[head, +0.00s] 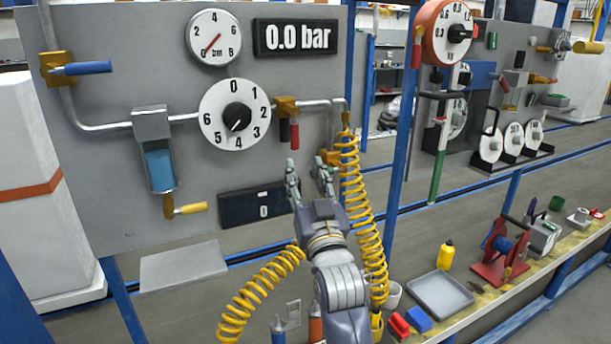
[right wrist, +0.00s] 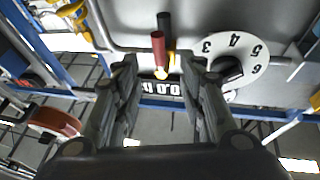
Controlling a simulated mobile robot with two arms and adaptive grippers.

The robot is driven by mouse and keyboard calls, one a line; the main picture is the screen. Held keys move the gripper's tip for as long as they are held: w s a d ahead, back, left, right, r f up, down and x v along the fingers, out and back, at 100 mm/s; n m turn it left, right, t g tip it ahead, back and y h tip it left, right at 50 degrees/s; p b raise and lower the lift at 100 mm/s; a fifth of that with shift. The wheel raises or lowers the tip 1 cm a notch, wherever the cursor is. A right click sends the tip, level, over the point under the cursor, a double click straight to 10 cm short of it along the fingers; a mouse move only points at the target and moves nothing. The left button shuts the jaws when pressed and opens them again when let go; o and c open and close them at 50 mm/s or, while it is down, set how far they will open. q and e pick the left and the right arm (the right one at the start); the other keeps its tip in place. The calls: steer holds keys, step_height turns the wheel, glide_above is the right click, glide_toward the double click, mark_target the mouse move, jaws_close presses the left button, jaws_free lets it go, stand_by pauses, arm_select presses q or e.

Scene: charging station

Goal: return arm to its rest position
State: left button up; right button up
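My right gripper (head: 308,172) reaches up from the bottom middle of the head view toward the grey panel (head: 110,75). Its two fingers are apart with nothing held between them. In the right wrist view the open gripper (right wrist: 161,70) points at the panel, which appears upside down. A red and black handle pair (head: 294,133) is just above the fingertips in the head view. The red handle (right wrist: 158,52) shows between the fingertips in the wrist view; I cannot tell whether they touch. My left gripper is not in view.
A yellow coiled hose (head: 362,210) hangs close right of my right arm. The panel carries a numbered dial (head: 236,114), a gauge (head: 213,37) reading about zero and a 0.0 bar display (head: 296,38). A bench (head: 473,310) with a grey tray (head: 440,293) lies at lower right.

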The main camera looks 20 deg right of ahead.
steer(key=shift+f, duration=0.1)
stand_by(0.3)
steer(key=s+a+f+n+g+y, duration=0.15)
steer(key=s+f+g, duration=0.35)
steer(key=f, duration=0.8)
steer(key=s+a+f+n+g+y, duration=0.15)
steer(key=s+f+g, duration=0.35)
steer(key=f, duration=0.9)
steer(key=s+a+f+n+g+y, duration=0.1)
steer(key=s+f+g, duration=0.45)
steer(key=s, duration=0.75)
steer(key=s+a+f+g, duration=0.1)
steer(key=s+f+g, duration=0.2)
steer(key=s+f, duration=0.8)
steer(key=s+f+g, duration=0.1)
steer(key=s+f, duration=0.1)
steer(key=f, duration=1.1)
steer(key=s+f, duration=0.2)
steer(key=f, duration=1)
steer(key=s+d+f+g, duration=0.1)
steer(key=s+d+f, duration=0.2)
steer(key=s+f, duration=1.2)
steer(key=shift+s+d, duration=0.15)
steer(key=shift+s, duration=0.6)
